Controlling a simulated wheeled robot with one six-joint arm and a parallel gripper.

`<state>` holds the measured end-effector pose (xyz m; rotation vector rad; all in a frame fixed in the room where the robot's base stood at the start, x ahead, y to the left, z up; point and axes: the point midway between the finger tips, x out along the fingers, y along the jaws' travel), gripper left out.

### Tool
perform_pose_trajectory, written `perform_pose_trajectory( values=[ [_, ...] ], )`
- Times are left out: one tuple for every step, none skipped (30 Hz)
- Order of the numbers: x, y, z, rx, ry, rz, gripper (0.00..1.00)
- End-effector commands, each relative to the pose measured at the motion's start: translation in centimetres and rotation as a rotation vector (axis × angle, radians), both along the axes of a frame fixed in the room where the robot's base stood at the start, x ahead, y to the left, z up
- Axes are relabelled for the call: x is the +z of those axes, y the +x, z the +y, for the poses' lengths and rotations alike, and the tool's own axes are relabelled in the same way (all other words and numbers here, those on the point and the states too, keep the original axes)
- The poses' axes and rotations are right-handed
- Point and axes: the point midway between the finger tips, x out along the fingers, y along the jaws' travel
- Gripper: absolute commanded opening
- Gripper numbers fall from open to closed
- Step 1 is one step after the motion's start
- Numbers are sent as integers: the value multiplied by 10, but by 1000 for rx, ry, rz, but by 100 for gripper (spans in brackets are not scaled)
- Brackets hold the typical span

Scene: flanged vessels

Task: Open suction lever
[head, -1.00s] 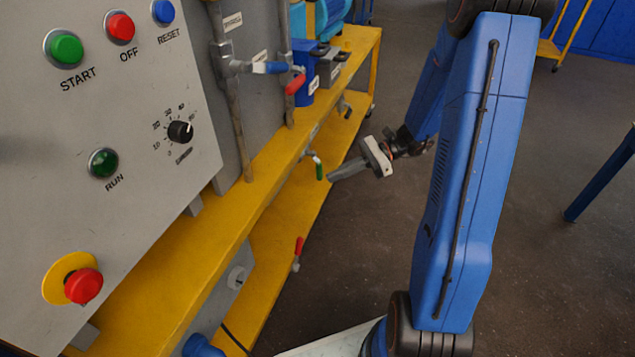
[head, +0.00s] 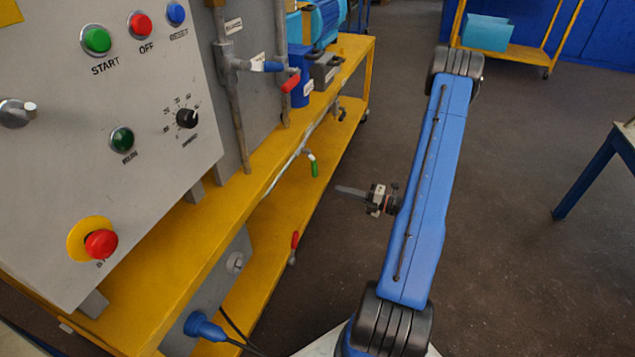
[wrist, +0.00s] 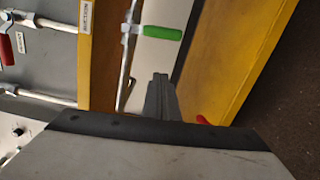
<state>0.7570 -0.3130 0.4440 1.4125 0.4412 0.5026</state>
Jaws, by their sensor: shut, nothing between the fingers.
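A green-handled lever (head: 314,166) sits on a thin pipe beside the yellow frame edge in the head view, its handle hanging down. It also shows in the wrist view (wrist: 162,33), lying nearly level across the pipe, near a small label that seems to read SUCTION (wrist: 86,17). My gripper (head: 340,190) is shut and empty. It points left toward the frame, a little right of and below the green handle in the picture. In the wrist view the closed fingertips (wrist: 160,78) lie below the handle, with a visible gap.
A red lever (head: 294,247) stands lower on the yellow skid (head: 207,240). Another red handle (head: 291,80) and a blue one (head: 267,66) are on the upper pipes. The control panel (head: 60,180) fills the left. Open floor lies right of the skid.

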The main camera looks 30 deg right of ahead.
Motion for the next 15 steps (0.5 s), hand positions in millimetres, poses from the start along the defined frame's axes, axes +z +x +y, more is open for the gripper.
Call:
perform_pose_trajectory(
  values=[
    [0, 2, 1, -1, 3, 2, 0],
    [0, 3, 3, 0, 3, 2, 0],
    [0, 6, 5, 2, 3, 1, 0],
    [0, 8, 7, 2, 2, 1, 0],
    [0, 11, 8, 2, 1, 1, 0],
    [0, 15, 11, 3, 1, 1, 0],
    [0, 19, 14, 4, 1, 0, 0],
    [0, 22, 17, 4, 1, 0, 0],
    [0, 27, 20, 4, 0, 0, 0],
    [0, 31, 23, 5, 0, 0, 0],
    [0, 34, 25, 5, 0, 0, 0],
    [0, 39, 29, 4, -1, 0, 0],
    [0, 43, 32, 5, -1, 0, 0],
    [0, 46, 34, 5, -1, 0, 0],
    [0, 51, 37, 4, -1, 0, 0]
  ],
)
